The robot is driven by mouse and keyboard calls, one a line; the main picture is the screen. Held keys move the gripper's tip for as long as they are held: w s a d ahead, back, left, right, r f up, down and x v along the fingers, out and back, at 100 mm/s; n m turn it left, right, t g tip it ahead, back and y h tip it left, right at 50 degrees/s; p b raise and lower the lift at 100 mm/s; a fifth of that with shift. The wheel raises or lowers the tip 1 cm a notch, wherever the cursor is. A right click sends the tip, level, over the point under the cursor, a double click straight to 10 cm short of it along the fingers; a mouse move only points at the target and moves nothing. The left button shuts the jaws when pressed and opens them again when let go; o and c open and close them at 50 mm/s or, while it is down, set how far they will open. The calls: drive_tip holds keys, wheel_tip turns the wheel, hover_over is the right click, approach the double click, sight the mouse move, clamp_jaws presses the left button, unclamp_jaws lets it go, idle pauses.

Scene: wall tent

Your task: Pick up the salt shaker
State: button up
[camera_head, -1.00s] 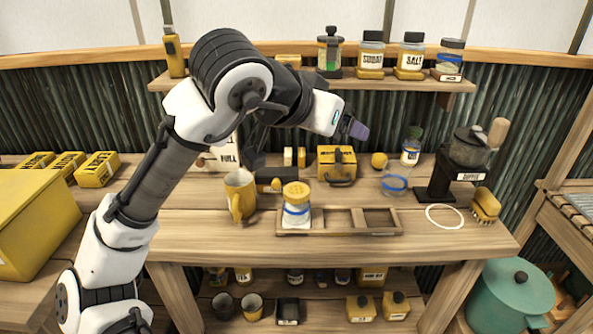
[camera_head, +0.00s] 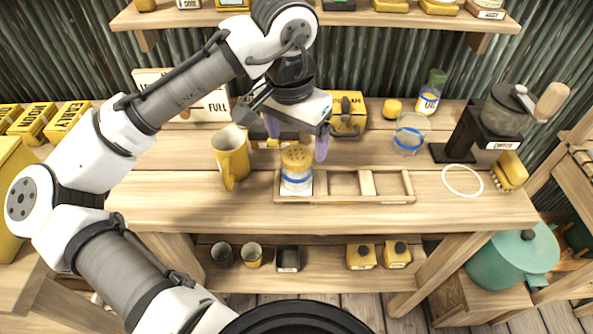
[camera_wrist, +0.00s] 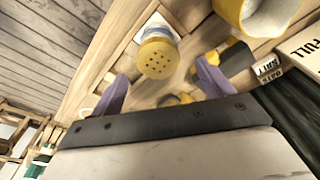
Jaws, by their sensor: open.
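The salt shaker (camera_head: 296,171) has a yellow perforated lid, a pale body and a blue band. It stands upright in the left compartment of a wooden tray (camera_head: 345,199) on the workbench. My gripper (camera_head: 296,140) is open just above and behind the shaker, its purple fingers pointing down on either side of the lid. In the wrist view the shaker (camera_wrist: 158,55) shows its lid, beyond and between the two fingers (camera_wrist: 160,85). Nothing is between the fingers' tips that I can see held.
A yellow mug (camera_head: 231,156) stands left of the tray. Behind are a yellow box (camera_head: 347,114) and a glass jar (camera_head: 410,134). A grinder (camera_head: 490,125), a white ring (camera_head: 462,181) and a brush (camera_head: 509,171) are at the right. The tray's other compartments look empty.

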sight(296, 154)
drive_tip(key=shift+d+f+p, duration=0.1)
drive_tip(key=shift+f+p, duration=0.45)
drive_tip(key=shift+f, duration=3)
drive_tip(key=c, duration=1.2)
